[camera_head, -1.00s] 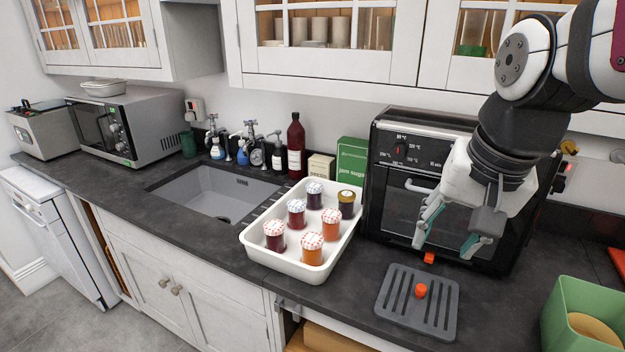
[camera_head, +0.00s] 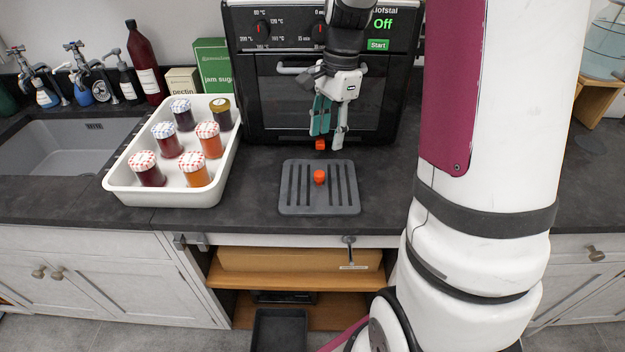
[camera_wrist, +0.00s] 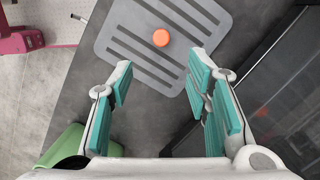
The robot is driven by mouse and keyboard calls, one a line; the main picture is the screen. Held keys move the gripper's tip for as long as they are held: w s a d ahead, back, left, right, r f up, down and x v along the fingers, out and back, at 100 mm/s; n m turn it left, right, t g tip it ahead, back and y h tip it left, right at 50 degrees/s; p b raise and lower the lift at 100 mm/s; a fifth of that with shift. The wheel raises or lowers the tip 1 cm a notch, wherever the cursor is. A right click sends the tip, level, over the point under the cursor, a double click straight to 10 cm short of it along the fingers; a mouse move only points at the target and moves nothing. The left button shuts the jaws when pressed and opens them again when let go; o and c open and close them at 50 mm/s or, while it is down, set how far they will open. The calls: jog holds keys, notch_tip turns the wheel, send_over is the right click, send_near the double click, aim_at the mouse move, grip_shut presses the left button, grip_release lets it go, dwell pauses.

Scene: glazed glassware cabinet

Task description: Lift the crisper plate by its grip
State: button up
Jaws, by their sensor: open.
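The crisper plate (camera_head: 319,209) is a flat grey slotted plate lying on the dark worktop. Its grip (camera_head: 319,177) is an orange knob standing up at its middle. In the wrist view the plate (camera_wrist: 130,55) is beyond the fingertips, with the grip (camera_wrist: 161,38) roughly between the two fingers' lines. My gripper (camera_head: 328,137) points down in front of the oven, behind and above the plate, apart from it. It also shows in the wrist view (camera_wrist: 163,67), its teal-padded fingers spread and empty.
A black oven (camera_head: 300,95) stands right behind my gripper, with another orange piece (camera_head: 320,145) at its foot. A white tray (camera_head: 117,186) of several jars sits left of the plate. A green box (camera_wrist: 62,148) shows in the wrist view. Worktop around the plate is clear.

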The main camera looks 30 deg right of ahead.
send_over(319, 173)
jog(key=d, duration=0.1)
jog(key=f, duration=0.6)
jog(key=shift+s+d+f, duration=0.1)
jog(key=shift+d+f, duration=0.05)
jog(key=shift+d, duration=0.05)
jog(key=shift+a+f+p, duration=0.1)
jog(key=shift+a+f, duration=0.1)
jog(key=shift+f, duration=0.7)
jog(key=shift+a+f+p, duration=0.1)
jog(key=shift+a+f, duration=0.15)
jog(key=shift+f, duration=0.6)
jog(key=shift+a+f+p, duration=0.1)
jog(key=shift+a+f, duration=0.1)
jog(key=shift+f, duration=0.7)
grip_shut()
